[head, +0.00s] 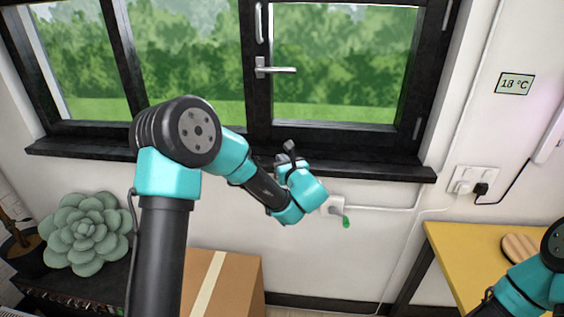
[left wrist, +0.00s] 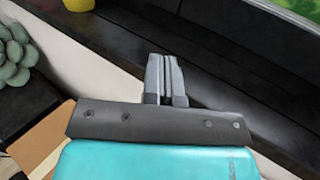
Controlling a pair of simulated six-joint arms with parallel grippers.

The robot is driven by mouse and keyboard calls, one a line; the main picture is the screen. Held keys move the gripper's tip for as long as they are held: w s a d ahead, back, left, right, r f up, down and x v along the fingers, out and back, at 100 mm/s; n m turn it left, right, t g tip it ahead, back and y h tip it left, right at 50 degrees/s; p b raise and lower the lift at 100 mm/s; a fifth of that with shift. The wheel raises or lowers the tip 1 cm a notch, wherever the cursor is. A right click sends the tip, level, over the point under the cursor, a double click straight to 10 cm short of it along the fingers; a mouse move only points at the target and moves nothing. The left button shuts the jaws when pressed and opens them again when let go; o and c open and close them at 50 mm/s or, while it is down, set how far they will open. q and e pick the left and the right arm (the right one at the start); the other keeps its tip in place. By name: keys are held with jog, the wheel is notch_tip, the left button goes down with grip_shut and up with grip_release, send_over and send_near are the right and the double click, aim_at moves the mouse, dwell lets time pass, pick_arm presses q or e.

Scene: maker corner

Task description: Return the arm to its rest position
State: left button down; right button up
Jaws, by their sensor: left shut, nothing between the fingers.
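My left arm (head: 190,135) reaches up from the lower left and bends over towards the window. My left gripper (head: 289,150) is in front of the dark window sill, with its small grey fingers pointing up. In the left wrist view the two fingers (left wrist: 164,78) are pressed together with nothing between them. The dark sill shows behind them. Part of my right arm (head: 530,280) shows at the lower right edge; its gripper is out of view.
The window handle (head: 275,68) is above my left gripper. A white fitting with a green tip (head: 346,221) is below the sill (head: 385,170). A cardboard box (head: 235,285), a succulent (head: 88,232) and a yellow table (head: 455,255) with a round wooden piece (head: 520,247) stand lower down.

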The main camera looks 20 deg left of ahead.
pick_arm(q)
jog(key=shift+s, duration=0.1)
dwell(0.4)
jog(key=s+a+f+n+g+h, duration=0.1)
jog(key=s+f+n+g+h, duration=0.4)
jog(key=f, duration=0.9)
jog(key=s+a+f+n+g+h, duration=0.1)
jog(key=s+f+n+g+h, duration=0.1)
jog(key=s+f+g, duration=0.85)
jog(key=s+d+f+n+t+h, duration=0.1)
jog(key=s+d+f+n+h, duration=0.2)
jog(key=s+f+n, duration=0.5)
jog(key=s+d+f+n+t+h, duration=0.2)
jog(key=s+f+n+h, duration=0.4)
jog(key=n, duration=0.7)
jog(key=s+d+f, duration=0.1)
jog(key=s+f, duration=0.1)
jog(key=s, duration=0.1)
jog(key=shift+s+d+f+n+h, duration=0.25)
jog(key=shift+d+f+n+h, duration=0.05)
jog(key=shift+d+n, duration=0.1)
jog(key=shift+t, duration=0.25)
